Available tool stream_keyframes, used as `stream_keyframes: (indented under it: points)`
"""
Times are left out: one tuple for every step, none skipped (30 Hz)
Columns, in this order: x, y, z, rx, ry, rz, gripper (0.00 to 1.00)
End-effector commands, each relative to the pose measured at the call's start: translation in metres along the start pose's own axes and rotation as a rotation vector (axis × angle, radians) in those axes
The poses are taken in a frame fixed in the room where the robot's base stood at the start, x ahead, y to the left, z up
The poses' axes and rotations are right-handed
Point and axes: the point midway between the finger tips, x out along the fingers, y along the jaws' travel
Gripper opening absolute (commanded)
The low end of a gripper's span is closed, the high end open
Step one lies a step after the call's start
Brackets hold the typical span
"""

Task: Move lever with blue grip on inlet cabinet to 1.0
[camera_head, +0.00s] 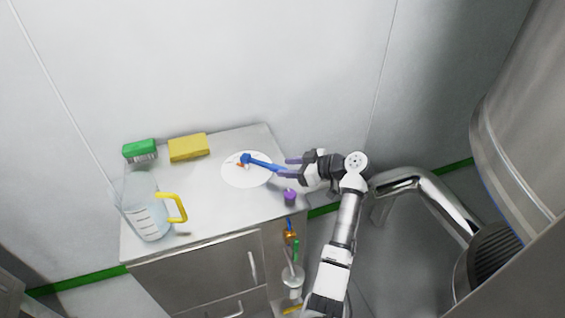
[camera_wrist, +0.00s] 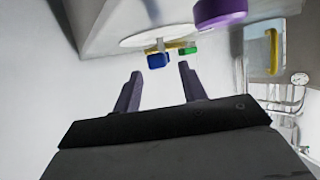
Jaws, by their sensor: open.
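The lever with the blue grip (camera_head: 265,163) rises from a round white plate (camera_head: 235,175) on the inlet cabinet's top (camera_head: 200,210). A small orange mark (camera_head: 240,165) shows at its base. My gripper (camera_head: 290,167) is open at the right end of the blue grip, with its fingers pointing left. In the wrist view, the end of the blue grip (camera_wrist: 158,61) shows in the gap ahead of my open fingertips (camera_wrist: 159,72). Contact cannot be told. Scale marks on the plate are too small to read.
A purple knob (camera_head: 290,197) stands just below my gripper near the cabinet's right edge. A jug (camera_head: 147,210) with a yellow handle, a green box (camera_head: 140,149) and a yellow block (camera_head: 188,147) stand left. A steel pipe (camera_head: 435,195) is to the right.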

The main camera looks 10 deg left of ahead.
Motion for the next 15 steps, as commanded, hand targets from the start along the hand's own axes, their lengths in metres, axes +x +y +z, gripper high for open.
stream_keyframes:
  points:
    - [0.007,0.0,-0.002,0.003,0.0,-0.002,0.42]
    - [0.011,0.0,-0.001,0.003,-0.001,-0.002,0.42]
    - [0.015,0.0,-0.001,0.002,0.0,-0.002,0.42]
    - [0.018,0.0,-0.001,0.001,0.0,-0.001,0.42]
    - [0.02,0.0,-0.001,0.001,0.0,-0.001,0.42]
    - [0.023,0.0,0.0,0.001,0.0,-0.002,0.42]
    - [0.024,0.0,0.0,0.001,0.0,-0.001,0.42]
    - [0.025,0.0,0.0,0.001,0.0,-0.001,0.42]
    - [0.026,0.0,0.0,0.001,0.0,0.0,0.42]
    - [0.026,0.0,0.001,0.001,0.0,0.0,0.42]
    - [0.026,0.0,0.001,0.001,0.0,0.001,0.42]
    - [0.026,0.0,0.001,0.001,0.0,0.001,0.42]
    - [0.026,0.0,0.001,0.001,0.0,0.001,0.42]
    - [0.026,0.0,0.001,0.001,0.0,0.001,0.42]
    - [0.026,0.0,0.001,0.001,0.0,0.001,0.42]
